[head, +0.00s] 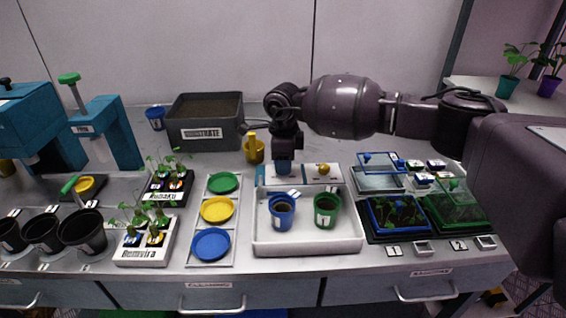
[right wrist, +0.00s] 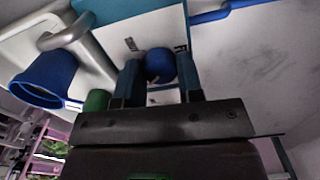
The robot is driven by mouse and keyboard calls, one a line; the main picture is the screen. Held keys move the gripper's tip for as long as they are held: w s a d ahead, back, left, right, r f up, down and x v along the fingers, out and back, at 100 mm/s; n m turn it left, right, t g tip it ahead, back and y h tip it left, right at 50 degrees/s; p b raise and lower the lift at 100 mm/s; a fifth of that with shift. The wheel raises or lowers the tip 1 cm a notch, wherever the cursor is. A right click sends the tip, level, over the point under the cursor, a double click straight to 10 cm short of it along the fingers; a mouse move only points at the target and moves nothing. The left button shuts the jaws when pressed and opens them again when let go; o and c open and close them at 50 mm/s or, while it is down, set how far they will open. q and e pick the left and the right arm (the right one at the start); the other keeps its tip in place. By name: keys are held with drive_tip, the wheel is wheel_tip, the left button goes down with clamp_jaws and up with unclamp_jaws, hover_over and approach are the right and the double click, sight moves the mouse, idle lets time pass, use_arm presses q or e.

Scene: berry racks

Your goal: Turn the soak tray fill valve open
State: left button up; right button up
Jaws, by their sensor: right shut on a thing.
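The white soak tray (head: 305,248) stands at the middle of the bench with a blue pot (head: 281,212) and a green pot (head: 326,211) in it. A white panel (head: 303,175) at its back carries a yellow knob (head: 323,169) and a blue knob. My right gripper (head: 285,160) points down at the panel's left part. In the right wrist view, my right gripper (right wrist: 160,80) has its fingers on both sides of the round blue knob (right wrist: 160,62), shut on it. The head view mostly hides this knob. The knob's turn angle cannot be told. My left gripper is not in view.
Coloured dishes (head: 217,209) lie left of the tray. Seedling trays (head: 396,217) stand to the right, under my right arm. A metal spout (right wrist: 80,45) is close to the gripper.

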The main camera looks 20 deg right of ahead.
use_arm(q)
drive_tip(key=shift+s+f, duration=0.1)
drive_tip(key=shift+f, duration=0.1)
use_arm(e)
drive_tip(key=shift+n, duration=0.5)
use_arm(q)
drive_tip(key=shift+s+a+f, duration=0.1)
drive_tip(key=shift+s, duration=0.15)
use_arm(e)
drive_tip(key=o, duration=0.9)
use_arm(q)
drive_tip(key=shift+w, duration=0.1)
use_arm(e)
drive_tip(key=shift+r, duration=0.1)
drive_tip(key=shift+r, duration=0.3)
use_arm(q)
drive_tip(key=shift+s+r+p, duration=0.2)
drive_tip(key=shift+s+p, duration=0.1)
drive_tip(key=shift+p, duration=0.1)
use_arm(e)
wheel_tip(320, 180, up, 10)
